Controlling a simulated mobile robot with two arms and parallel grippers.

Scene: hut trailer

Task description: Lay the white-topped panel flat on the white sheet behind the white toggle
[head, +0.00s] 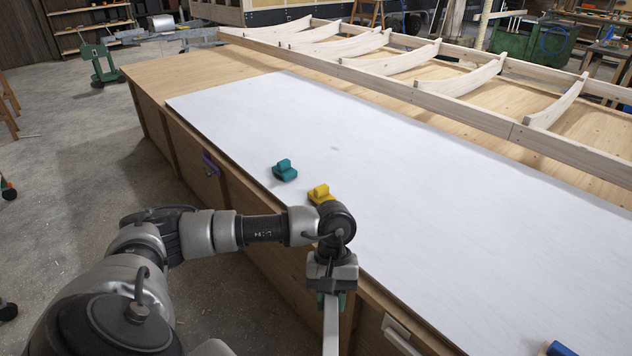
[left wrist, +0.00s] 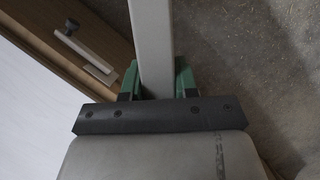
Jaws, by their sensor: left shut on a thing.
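My left gripper (head: 332,298) is shut on a thin pale panel (head: 331,330), seen as a narrow upright strip at the bottom of the head view. In the left wrist view, the panel (left wrist: 152,40) runs up from between the green fingers (left wrist: 157,82). The panel hangs beside the bench's near side, over the floor. The white sheet (head: 430,220) lies flat on the bench. The white toggle (head: 401,338) is on the bench's side, just right of the panel; it also shows in the left wrist view (left wrist: 86,52). My right gripper is out of view.
A teal block (head: 285,171) and a yellow block (head: 319,194) sit near the sheet's near edge. A blue block (head: 558,348) is at the lower right. A purple toggle (head: 211,164) is on the bench side. A ribbed wooden frame (head: 400,88) lies behind. The sheet's middle is clear.

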